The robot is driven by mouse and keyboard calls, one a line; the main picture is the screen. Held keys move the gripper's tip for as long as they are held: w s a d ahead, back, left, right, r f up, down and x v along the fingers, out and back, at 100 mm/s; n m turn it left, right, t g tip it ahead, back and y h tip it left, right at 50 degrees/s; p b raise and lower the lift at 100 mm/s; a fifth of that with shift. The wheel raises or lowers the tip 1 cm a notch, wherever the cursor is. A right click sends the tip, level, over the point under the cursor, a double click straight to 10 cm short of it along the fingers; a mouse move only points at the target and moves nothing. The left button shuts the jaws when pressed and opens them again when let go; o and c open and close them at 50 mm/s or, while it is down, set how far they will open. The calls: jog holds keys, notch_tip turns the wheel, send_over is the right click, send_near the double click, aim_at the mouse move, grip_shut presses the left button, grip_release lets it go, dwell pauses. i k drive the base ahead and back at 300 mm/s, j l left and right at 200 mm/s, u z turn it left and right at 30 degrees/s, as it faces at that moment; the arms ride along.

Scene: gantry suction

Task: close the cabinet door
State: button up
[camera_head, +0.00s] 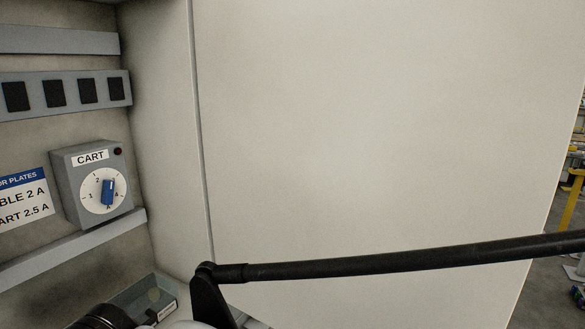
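The cabinet (160,120) stands open, with its inside showing at the left. A large pale panel (380,130), which looks like the open cabinet door, fills the middle and right. A thin vertical seam separates it from the cabinet's side wall. Fingertips of my gripper do not show. A dark rounded part and a pale rounded part at the bottom left edge are cut off, and I cannot tell what they belong to.
A black bar (400,262) crosses in front of the panel from a black bracket (208,295) to the right edge. Inside the cabinet are a CART dial box (70,190), a switch strip (72,80) and a small tray (140,297). Floor shows at far right.

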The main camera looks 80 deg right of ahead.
aim_at(330, 129)
jog(key=k+j, duration=0.1)
jog(key=k, duration=0.4)
jog(key=k+u, duration=0.1)
jog(key=k, duration=0.45)
jog(key=k+j, duration=0.15)
jog(key=k, duration=0.35)
jog(key=k+l+u, duration=0.1)
jog(key=k+l, duration=0.45)
jog(key=k, duration=0.25)
jog(key=k+l+u, duration=0.15)
jog(key=k, duration=0.25)
jog(key=l+u, duration=0.15)
jog(key=l, duration=1.45)
jog(key=i+l, duration=0.25)
jog(key=l, duration=0.15)
jog(key=i+l, duration=0.2)
jog(key=l, duration=0.2)
jog(key=k+j+z, duration=0.25)
jog(key=k, duration=0.2)
jog(key=i+l+z, duration=0.15)
jog(key=l+z, duration=0.2)
jog(key=k+j+u, duration=0.3)
jog(key=i, duration=0.1)
